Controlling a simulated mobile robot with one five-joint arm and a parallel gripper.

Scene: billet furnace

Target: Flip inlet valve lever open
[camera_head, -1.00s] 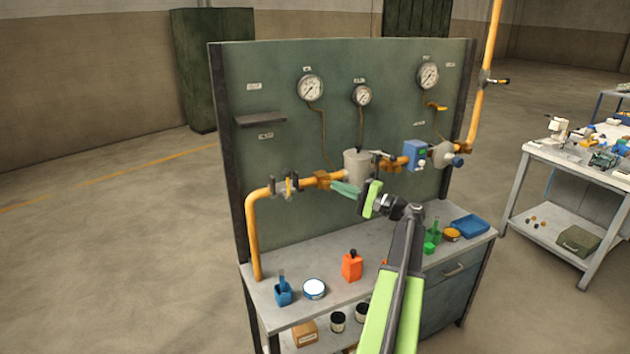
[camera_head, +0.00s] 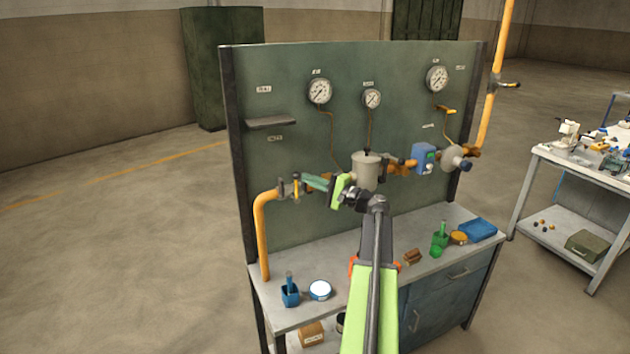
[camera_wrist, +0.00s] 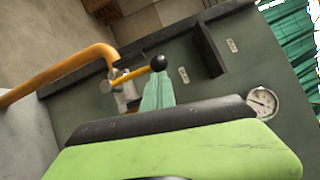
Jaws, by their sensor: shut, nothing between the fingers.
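A valve (camera_head: 290,188) sits on the orange pipe at the left of the green panel. In the wrist view its lever (camera_wrist: 133,74) is a yellow bar ending in a black ball knob (camera_wrist: 159,62), with the valve body (camera_wrist: 123,94) at its other end. My gripper (camera_head: 308,181) has teal fingers, shut and empty, just right of this valve in the head view. In the wrist view the fingertips (camera_wrist: 157,78) appear right beside the knob. I cannot tell whether they touch it. In the head view the lever is small and partly confused with the fingers.
A grey filter pot (camera_head: 366,172) and a blue box (camera_head: 424,158) lie along the pipe to the right. A small shelf (camera_head: 271,122) juts from the panel above the valve.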

